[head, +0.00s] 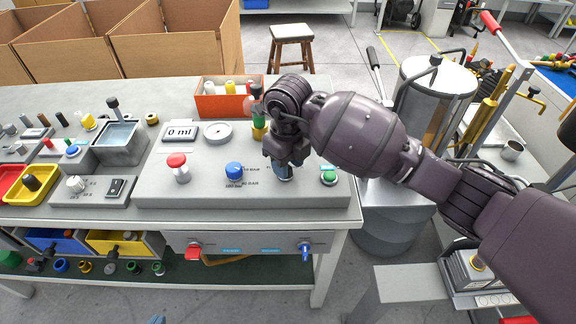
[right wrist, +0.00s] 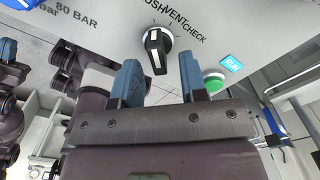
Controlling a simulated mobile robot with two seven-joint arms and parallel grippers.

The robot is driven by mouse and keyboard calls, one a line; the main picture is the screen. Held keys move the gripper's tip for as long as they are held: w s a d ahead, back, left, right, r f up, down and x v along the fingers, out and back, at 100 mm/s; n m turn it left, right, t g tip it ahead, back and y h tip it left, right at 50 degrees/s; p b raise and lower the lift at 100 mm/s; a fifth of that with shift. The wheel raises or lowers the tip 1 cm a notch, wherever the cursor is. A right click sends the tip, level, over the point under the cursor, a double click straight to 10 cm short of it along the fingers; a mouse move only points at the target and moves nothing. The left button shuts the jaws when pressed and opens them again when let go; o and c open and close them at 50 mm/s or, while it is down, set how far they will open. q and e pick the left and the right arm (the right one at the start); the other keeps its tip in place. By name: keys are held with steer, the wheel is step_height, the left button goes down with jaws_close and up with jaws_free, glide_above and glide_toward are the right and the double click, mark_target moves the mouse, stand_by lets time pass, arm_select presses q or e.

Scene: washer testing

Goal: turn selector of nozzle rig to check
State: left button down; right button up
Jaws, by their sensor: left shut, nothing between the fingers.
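The selector is a black knob with a white mark (right wrist: 157,50) on the nozzle rig's grey panel (head: 210,188). The right wrist view shows the words VENT and CHECK beside it; which position it points to I cannot tell for sure. My right gripper (right wrist: 160,78) is open, its two blue fingers apart and empty, with the knob just beyond the tips. In the head view my right gripper (head: 284,174) hangs over the panel between the blue knob and the green button and hides the selector. Only a blue tip of my left gripper (head: 157,320) shows at the bottom edge.
The green button (right wrist: 213,83) beside a RUN label is close to the right of my fingers. A blue knob (head: 234,171) and a red button (head: 178,166) stand further left on the panel. A bottle with a green band (head: 258,117) stands just behind my gripper.

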steer(key=shift+f, duration=0.65)
steer(key=shift+c, duration=0.3)
